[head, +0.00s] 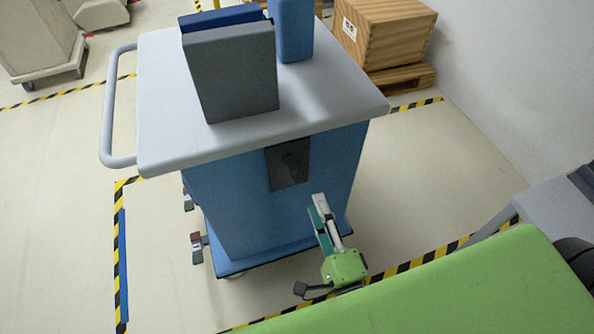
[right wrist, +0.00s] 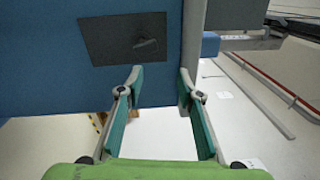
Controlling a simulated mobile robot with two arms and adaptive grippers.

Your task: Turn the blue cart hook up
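The blue cart (head: 235,205) has a light grey top and a dark square plate (head: 288,165) on its near side. In the right wrist view, a small dark hook (right wrist: 146,43) sits on the dark plate (right wrist: 108,38) and lies roughly sideways; its exact shape is hard to tell. My right gripper (head: 318,203) is just below and right of the plate, in front of the cart. In the right wrist view the right gripper (right wrist: 158,78) is open, with nothing between its fingers and its tips below the hook. My left gripper is not in view.
Grey (head: 232,75) and blue (head: 292,30) boxes stand on the cart top. A handle (head: 108,110) sticks out at its left. A wooden crate (head: 385,35) stands behind right, near a white wall (head: 520,70).

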